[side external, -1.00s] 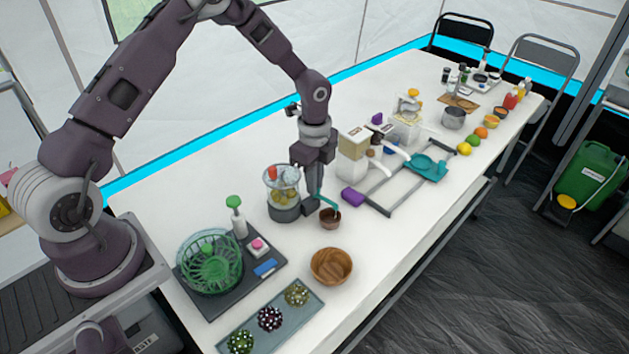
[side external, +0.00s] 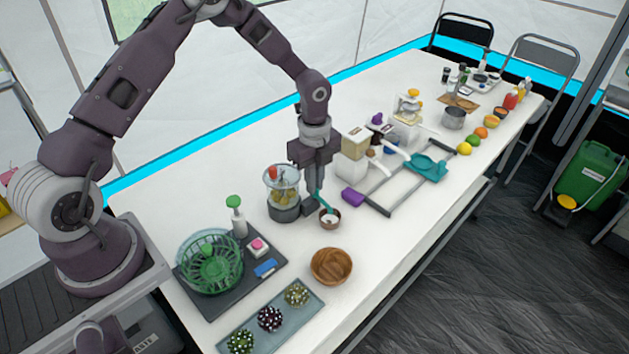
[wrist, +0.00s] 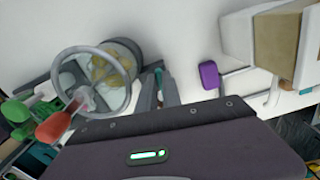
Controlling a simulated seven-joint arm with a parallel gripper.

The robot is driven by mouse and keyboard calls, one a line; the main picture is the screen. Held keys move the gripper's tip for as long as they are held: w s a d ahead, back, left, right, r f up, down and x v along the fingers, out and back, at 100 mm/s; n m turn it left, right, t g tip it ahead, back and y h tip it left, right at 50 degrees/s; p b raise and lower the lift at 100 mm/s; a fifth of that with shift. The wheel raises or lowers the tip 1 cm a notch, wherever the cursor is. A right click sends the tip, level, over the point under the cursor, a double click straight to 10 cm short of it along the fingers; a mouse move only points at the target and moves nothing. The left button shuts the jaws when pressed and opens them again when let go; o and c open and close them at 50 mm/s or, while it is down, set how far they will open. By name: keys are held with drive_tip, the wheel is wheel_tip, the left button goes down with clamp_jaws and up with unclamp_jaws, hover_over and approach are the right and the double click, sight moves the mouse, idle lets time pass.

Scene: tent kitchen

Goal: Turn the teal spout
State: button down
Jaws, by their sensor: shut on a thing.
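The teal spout (side external: 321,199) is on the right side of a clear dispenser (side external: 284,195) with a dark base and yellow contents. It points down over a small brown bowl (side external: 330,222) that shows something whitish inside. My gripper (side external: 312,205) is low beside the dispenser, shut on the spout. In the wrist view, a bit of the teal spout (wrist: 158,72) shows between my two fingers (wrist: 160,92). The fingers hide much of it. The dispenser's round rim and a red-orange knob (wrist: 54,127) are at left there.
A purple block (side external: 352,196) and a white press-like device (side external: 355,158) stand close on the right. A wooden bowl (side external: 331,266) is in front. A green basket (side external: 213,263) on a dark tray is at left. Bare table lies around the wooden bowl.

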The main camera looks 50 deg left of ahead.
drive_tip(key=c, duration=1.5)
unclamp_jaws()
